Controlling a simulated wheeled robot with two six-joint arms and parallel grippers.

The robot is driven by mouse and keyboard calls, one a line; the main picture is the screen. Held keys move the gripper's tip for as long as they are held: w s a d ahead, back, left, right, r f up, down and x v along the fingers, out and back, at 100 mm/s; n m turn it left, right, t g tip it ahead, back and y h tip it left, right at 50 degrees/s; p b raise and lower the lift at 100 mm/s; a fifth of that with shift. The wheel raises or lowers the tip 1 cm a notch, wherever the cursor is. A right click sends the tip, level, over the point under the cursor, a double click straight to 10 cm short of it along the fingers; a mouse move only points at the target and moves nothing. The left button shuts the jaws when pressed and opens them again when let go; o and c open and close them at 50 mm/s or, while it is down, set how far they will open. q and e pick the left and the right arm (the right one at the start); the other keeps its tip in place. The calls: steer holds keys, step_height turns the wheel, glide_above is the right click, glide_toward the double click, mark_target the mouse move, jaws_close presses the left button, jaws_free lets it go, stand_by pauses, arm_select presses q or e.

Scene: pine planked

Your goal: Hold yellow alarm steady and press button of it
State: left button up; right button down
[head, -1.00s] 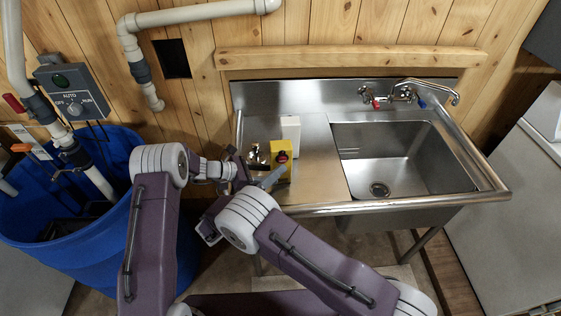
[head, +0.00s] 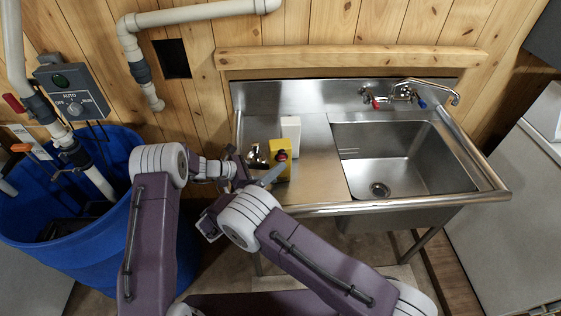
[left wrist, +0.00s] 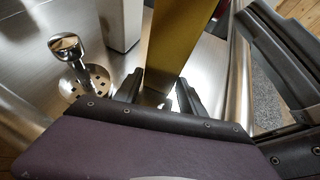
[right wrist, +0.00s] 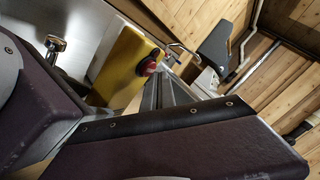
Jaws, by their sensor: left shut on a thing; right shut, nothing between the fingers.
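The yellow alarm (head: 280,172) stands upright near the front edge of the steel drainboard, with a red button (head: 282,155) on it. My left gripper (left wrist: 160,90) is shut on the lower part of the alarm (left wrist: 177,40), one finger on each side. My right gripper (right wrist: 163,88) is shut and empty. Its fingertips are close to the red button (right wrist: 149,63), and the alarm's yellow body (right wrist: 122,62) is beside them. I cannot tell whether the tips touch the button. In the head view the right gripper (head: 272,175) partly covers the alarm.
A white box (head: 291,131) stands just behind the alarm. A chrome fitting (head: 257,155) is to its left, also in the left wrist view (left wrist: 66,47). The sink basin (head: 400,160) lies to the right. A blue barrel (head: 90,235) stands at left.

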arm_select(q)
steer(key=shift+s+d+f, duration=0.15)
steer(key=shift+s+d, duration=0.2)
steer(key=shift+s, duration=0.15)
arm_select(e)
steer(key=shift+w+d, duration=0.1)
steer(key=shift+w, duration=0.55)
steer(key=shift+s, duration=0.95)
arm_select(q)
steer(key=shift+w+a, duration=0.1)
arm_select(e)
steer(key=shift+s, duration=0.1)
arm_select(q)
steer(key=shift+w+a, duration=0.1)
arm_select(e)
steer(key=s, duration=0.5)
